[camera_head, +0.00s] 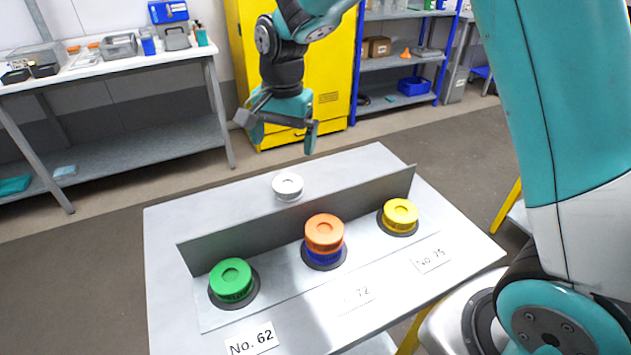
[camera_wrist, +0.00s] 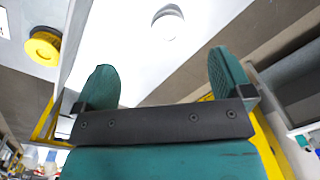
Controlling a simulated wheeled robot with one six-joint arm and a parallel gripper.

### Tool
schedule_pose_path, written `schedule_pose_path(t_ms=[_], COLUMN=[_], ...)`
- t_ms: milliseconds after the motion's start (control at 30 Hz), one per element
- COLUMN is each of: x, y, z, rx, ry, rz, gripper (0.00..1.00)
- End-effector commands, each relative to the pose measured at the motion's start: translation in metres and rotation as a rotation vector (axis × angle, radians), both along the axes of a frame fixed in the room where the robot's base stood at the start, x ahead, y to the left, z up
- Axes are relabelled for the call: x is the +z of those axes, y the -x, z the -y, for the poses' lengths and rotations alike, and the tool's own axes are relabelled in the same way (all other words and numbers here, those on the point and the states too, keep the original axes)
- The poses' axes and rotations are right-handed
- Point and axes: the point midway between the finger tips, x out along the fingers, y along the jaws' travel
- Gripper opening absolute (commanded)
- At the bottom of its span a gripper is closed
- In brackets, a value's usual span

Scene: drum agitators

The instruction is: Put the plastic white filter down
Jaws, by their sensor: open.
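The white filter (camera_head: 288,186) is a short round piece standing on the grey table (camera_head: 168,226), behind the upright grey divider. It also shows in the wrist view (camera_wrist: 168,24), beyond my fingertips and between them. My gripper (camera_head: 281,138) is open and empty, above and behind the white filter and apart from it. In the wrist view both teal fingers (camera_wrist: 160,82) are spread wide with nothing between them.
In front of the divider (camera_head: 300,218) sit a green filter (camera_head: 231,279), an orange filter (camera_head: 324,232) on a blue one (camera_head: 324,256), and a yellow filter (camera_head: 400,214), on dark round bases. Number labels lie before them. A yellow cabinet (camera_head: 335,75) stands behind.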

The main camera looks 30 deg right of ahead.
Motion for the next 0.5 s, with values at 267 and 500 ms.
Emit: schedule_pose_path(t_ms=[267,500], x=[0.066,0.072], y=[0.159,0.254], z=[-0.022,-0.030], rx=[0.809,1.259], ry=[-0.163,-0.244], rz=[0.134,0.250], gripper=[0.98,0.98])
